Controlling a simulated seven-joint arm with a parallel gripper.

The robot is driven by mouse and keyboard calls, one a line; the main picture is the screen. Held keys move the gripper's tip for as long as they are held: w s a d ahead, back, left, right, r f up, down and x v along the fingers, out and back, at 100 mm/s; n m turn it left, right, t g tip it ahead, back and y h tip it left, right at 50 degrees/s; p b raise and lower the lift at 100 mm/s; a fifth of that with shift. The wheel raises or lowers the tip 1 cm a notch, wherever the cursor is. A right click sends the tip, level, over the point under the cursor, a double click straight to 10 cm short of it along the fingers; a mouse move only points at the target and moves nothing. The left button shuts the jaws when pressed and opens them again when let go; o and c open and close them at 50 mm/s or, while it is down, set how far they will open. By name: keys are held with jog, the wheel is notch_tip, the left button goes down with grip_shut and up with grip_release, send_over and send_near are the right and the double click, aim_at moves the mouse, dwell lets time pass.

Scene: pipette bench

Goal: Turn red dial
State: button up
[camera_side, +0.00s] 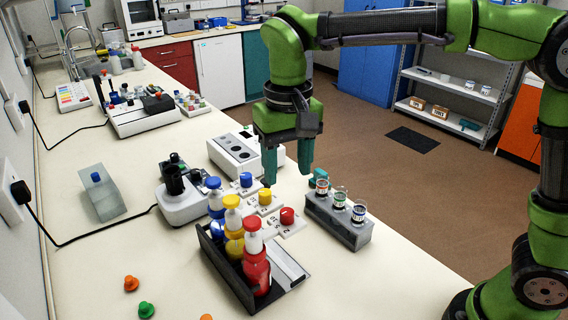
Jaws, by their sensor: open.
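The red dial (287,215) sits on a small white base on the bench, the nearest of a row of dials. A yellow dial (265,196) and a blue dial (246,180) stand behind it to the left on similar white bases. My green gripper (288,173) points down above the bench, its fingers apart and empty. In the picture it is above and slightly right of the yellow dial, and farther up than the red dial. Its exact height over the bench is hard to tell.
A black holder (219,262) with red, yellow and blue bottles stands in front of the dials. A grey rack (338,226) with several vials is to their right. A white device (232,153) is behind. A microscope-like device (182,198) stands left. Small caps lie front left.

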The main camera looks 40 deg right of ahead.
aim_at(287, 211)
notch_tip(287, 211, down, 10)
jog(key=shift+r, duration=0.15)
jog(key=shift+c, duration=0.3)
grip_shut()
